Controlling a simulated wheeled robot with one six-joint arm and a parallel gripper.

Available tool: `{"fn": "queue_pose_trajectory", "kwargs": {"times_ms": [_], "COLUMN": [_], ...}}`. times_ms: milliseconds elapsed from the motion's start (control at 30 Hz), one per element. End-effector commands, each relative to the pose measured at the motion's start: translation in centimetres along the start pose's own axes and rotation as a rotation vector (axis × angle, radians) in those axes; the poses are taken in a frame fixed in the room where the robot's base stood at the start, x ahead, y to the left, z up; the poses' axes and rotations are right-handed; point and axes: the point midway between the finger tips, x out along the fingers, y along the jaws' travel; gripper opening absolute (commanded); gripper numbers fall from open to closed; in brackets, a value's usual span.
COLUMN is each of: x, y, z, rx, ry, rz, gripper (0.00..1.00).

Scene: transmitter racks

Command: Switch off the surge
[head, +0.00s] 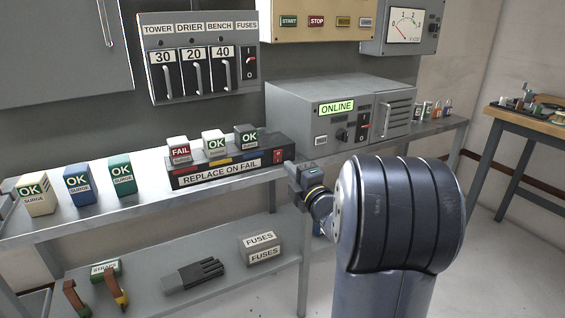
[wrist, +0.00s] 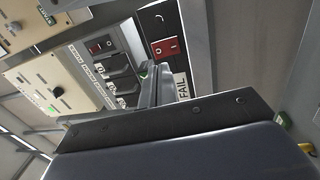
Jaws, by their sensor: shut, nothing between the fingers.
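The surge unit is a long dark strip (head: 222,179) on the bench, labelled REPLACE ON FAIL. A red rocker switch (head: 278,157) sits at its right end; it also shows in the wrist view (wrist: 168,48). My gripper (head: 292,170) is shut and empty, just right of and in front of the switch end. In the wrist view its fingers (wrist: 150,72) point toward the strip, with the switch uncovered beyond them.
Cream (head: 36,195), blue (head: 77,191) and green (head: 122,175) OK surge blocks stand at left on the bench. A grey ONLINE cabinet (head: 300,94) stands behind my gripper. A fuse panel (head: 205,25) hangs above. The lower shelf holds a fuses box (head: 262,248) and gloves (head: 195,275).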

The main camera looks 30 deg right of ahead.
Motion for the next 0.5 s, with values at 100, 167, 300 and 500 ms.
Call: {"fn": "queue_pose_trajectory", "kwargs": {"times_ms": [100, 167, 300, 500], "x": [2.2, 3.1, 4.4, 5.1], "y": [-0.1, -0.1, -0.1, 0.0], "z": [-0.1, -0.1, 0.0, 0.0], "rx": [0.0, 0.0, 0.0, 0.0], "ry": [0.003, 0.002, 0.001, -0.001], "rz": [0.0, 0.0, -0.001, -0.001], "gripper": [0.0, 0.0, 0.0, 0.0]}}
